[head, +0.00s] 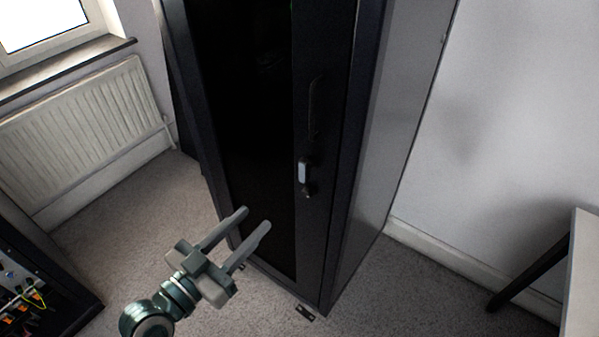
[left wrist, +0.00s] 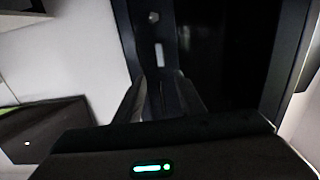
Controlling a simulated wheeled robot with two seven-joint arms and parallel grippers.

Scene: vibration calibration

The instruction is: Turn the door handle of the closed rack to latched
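The tall black rack (head: 368,150) stands in the middle of the head view with its dark-panelled door (head: 245,120) shut. The door handle (head: 303,172) is a small pale grey lever near the door's right edge. It lies roughly upright, along the door's length, with a small round lock piece below it. The handle (left wrist: 159,55) also shows in the left wrist view, ahead of the fingers. My left gripper (head: 255,218) is open and empty, its two fingers apart, below and left of the handle and not touching it. My right gripper is out of view.
A white radiator (head: 80,125) stands under a window at the left. An equipment box with wires (head: 25,290) is at lower left, and a table (head: 583,270) at lower right. A slim dark pull (head: 314,108) is above the handle. Carpet lies clear around the rack.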

